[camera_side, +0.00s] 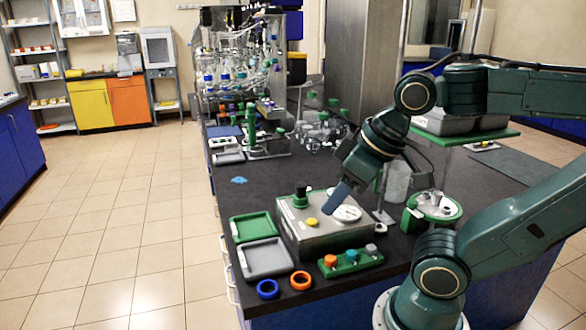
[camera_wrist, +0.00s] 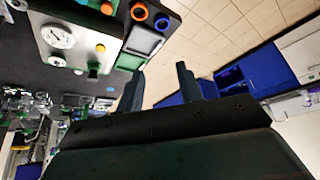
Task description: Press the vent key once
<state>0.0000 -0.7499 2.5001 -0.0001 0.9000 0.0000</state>
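A metal control box (camera_side: 325,242) stands on the dark bench, with a round yellow key (camera_side: 312,222), a dial gauge (camera_side: 347,213) and a green knob (camera_side: 301,200) on top. No label is legible, so I cannot confirm the yellow one is the vent key. The yellow key also shows in the wrist view (camera_wrist: 100,48), beside the gauge (camera_wrist: 58,37), and looks unpressed. My gripper (camera_side: 337,203) is above the box near the gauge, right of the yellow key and apart from it. In the wrist view its two fingers (camera_wrist: 160,71) stand apart with nothing between them.
A green block (camera_side: 350,263) with coloured caps sits before the box. A green tray (camera_side: 252,228), a grey tray (camera_side: 265,258), a blue ring (camera_side: 268,289) and an orange ring (camera_side: 301,280) lie nearby. A round green-rimmed holder (camera_side: 435,206) stands right.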

